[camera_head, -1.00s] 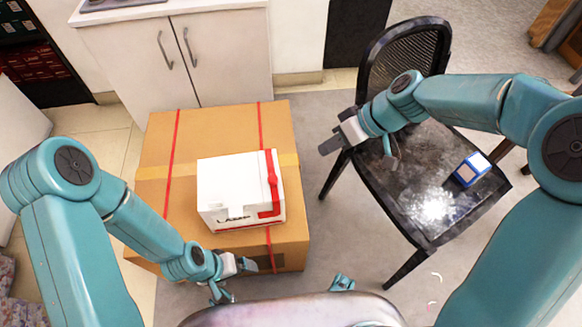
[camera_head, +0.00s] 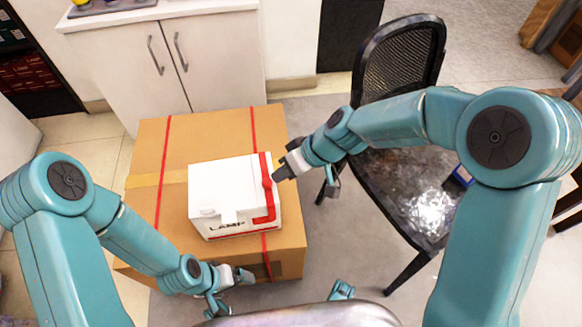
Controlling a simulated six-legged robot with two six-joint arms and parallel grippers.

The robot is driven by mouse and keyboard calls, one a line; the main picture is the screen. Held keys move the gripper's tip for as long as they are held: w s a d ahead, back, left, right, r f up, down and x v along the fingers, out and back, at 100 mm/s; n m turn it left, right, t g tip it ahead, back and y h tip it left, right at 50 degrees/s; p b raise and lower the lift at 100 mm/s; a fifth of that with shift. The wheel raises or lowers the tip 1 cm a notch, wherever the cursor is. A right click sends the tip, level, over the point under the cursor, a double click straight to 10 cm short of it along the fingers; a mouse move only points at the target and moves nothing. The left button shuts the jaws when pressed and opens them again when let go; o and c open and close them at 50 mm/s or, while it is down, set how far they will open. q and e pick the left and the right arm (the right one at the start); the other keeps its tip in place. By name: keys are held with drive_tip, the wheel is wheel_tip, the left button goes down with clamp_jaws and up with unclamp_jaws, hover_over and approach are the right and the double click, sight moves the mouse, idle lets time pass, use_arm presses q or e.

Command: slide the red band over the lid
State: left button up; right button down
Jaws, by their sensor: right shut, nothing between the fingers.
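A white box (camera_head: 222,180) printed "LAMP" sits on a large cardboard box (camera_head: 150,135). Its lid is the white top, with a small tab hanging at the front edge. The red band (camera_head: 267,186) runs along the right part of the lid and bends left low on the front. My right gripper (camera_head: 281,173) is shut and empty at the right edge of the white box, close beside the band; I cannot tell whether it touches. My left gripper (camera_head: 242,277) is low at the cardboard box's front, apart from the white box; its jaw opening is unclear.
Thin red straps (camera_head: 162,175) cross the cardboard box. A black chair (camera_head: 400,185) stands at right, with a blue item (camera_head: 459,178) on its seat, mostly hidden by my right arm. A white cabinet (camera_head: 205,65) stands behind. Grey floor lies between box and chair.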

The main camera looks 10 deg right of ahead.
drive_tip(key=a, duration=0.2)
drive_tip(key=a+b, duration=0.1)
drive_tip(key=a, duration=0.3)
drive_tip(key=shift+s+a+b, duration=0.25)
drive_tip(key=shift+b, duration=0.1)
use_arm(q)
drive_tip(key=shift+f, duration=0.8)
